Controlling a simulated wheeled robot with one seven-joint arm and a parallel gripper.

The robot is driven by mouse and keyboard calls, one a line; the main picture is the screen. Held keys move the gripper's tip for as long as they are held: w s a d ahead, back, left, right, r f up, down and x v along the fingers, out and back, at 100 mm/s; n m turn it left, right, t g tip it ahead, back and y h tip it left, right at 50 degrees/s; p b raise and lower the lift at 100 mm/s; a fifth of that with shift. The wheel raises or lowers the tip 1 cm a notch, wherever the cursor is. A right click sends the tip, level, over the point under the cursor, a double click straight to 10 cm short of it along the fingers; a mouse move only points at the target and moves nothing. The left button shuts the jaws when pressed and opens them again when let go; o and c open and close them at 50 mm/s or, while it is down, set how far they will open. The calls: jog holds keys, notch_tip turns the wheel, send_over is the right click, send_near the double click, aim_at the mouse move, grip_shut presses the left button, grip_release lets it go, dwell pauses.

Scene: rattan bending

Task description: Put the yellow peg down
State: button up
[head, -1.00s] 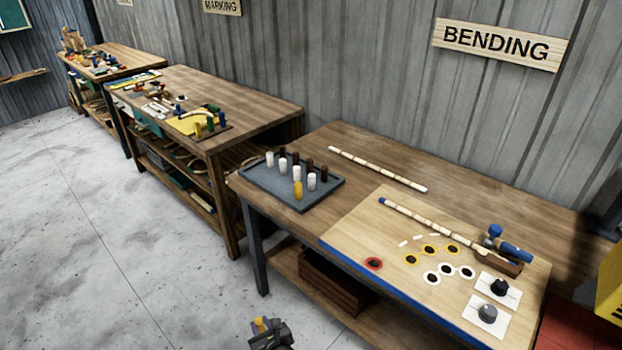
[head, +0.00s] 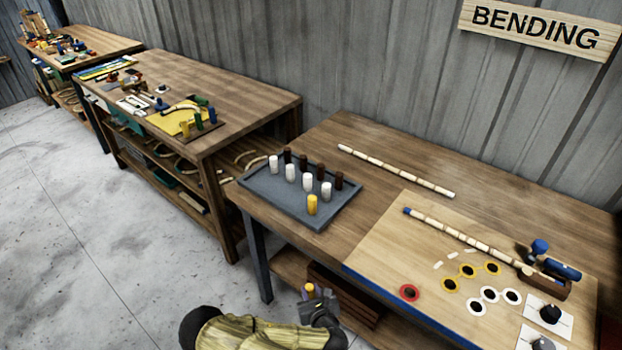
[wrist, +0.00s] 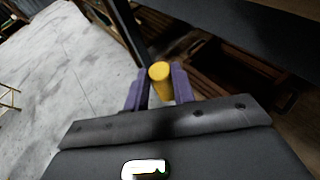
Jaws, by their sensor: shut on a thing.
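My gripper (head: 312,294) is shut on a yellow peg (wrist: 160,74). In the wrist view the peg stands between the two purple fingers, its round top toward the camera. In the head view the gripper is low, in front of the bending bench and below its top, with the held peg's yellow top (head: 309,288) just showing. Another yellow peg (head: 312,205) stands upright at the front of the grey tray (head: 285,208) on the bench, with white pegs (head: 290,172) and dark brown pegs (head: 304,158) behind it.
The board (head: 385,252) on the bench has a red-ringed hole (head: 409,292), yellow-ringed holes (head: 450,285) and white-ringed holes (head: 476,307). A segmented rod (head: 455,232) and a blue-handled clamp (head: 560,268) lie on it. A wooden crate (head: 350,303) sits on the shelf below.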

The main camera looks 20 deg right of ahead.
jog(key=shift+w, duration=0.3)
